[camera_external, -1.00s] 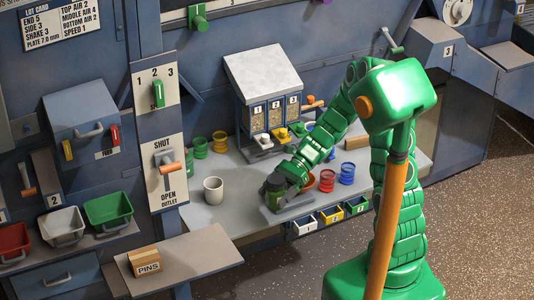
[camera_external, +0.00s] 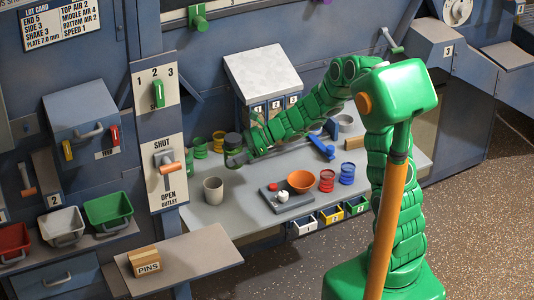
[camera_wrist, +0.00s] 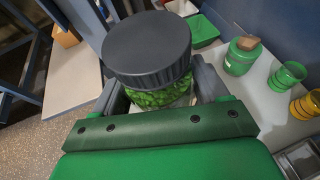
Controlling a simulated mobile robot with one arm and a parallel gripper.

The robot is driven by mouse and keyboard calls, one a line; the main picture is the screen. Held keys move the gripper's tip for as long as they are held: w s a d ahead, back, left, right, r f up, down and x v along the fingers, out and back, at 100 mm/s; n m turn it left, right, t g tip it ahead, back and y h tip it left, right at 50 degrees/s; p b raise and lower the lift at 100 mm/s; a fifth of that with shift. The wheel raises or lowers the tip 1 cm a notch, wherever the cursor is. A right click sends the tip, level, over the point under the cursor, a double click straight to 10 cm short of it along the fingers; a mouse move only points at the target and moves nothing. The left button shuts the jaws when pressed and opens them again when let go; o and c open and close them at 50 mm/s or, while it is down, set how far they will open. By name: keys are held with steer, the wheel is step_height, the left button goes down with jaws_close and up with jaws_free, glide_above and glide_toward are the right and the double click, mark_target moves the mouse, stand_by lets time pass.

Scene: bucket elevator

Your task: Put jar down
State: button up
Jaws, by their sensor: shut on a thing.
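The jar has a dark grey lid and green contents. In the wrist view the jar (camera_wrist: 150,55) fills the upper middle, held between the fingers of my gripper (camera_wrist: 160,92). In the external view the jar (camera_external: 233,141) is at the end of my arm, near the back left of the grey worktable (camera_external: 232,208). My gripper (camera_external: 240,156) is shut on it. The jar appears raised above the table; its base is hidden by the gripper in the wrist view.
A beige cup (camera_external: 213,191) stands at the front left. Green (camera_external: 200,147) and yellow containers are at the back.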

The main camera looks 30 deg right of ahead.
steer(key=w+d+f+m+t+h, duration=0.25)
steer(key=w+m+t, duration=0.25)
steer(key=w, duration=0.6)
steer(key=shift+w+d+f+m+t+h, duration=0.5)
steer(key=shift+w+d+f+m+h, duration=0.15)
steer(key=shift+f, duration=1.75)
steer(key=shift+w+d+f+m+t+h, duration=0.5)
steer(key=shift+w+d+f+m+h, duration=0.15)
steer(key=shift+f, duration=1.7)
steer(key=shift+w+d+f+m+t+h, duration=0.55)
steer(key=shift+w+d+f, duration=0.15)
steer(key=shift+f, duration=1.7)
steer(key=shift+f, duration=0.15)
steer(key=o, duration=1.1)
steer(key=shift+c, duration=0.2)
steer(key=shift+r+v, duration=0.2)
steer(key=shift+v, duration=5.8)
steer(key=shift+w, duration=0.1)
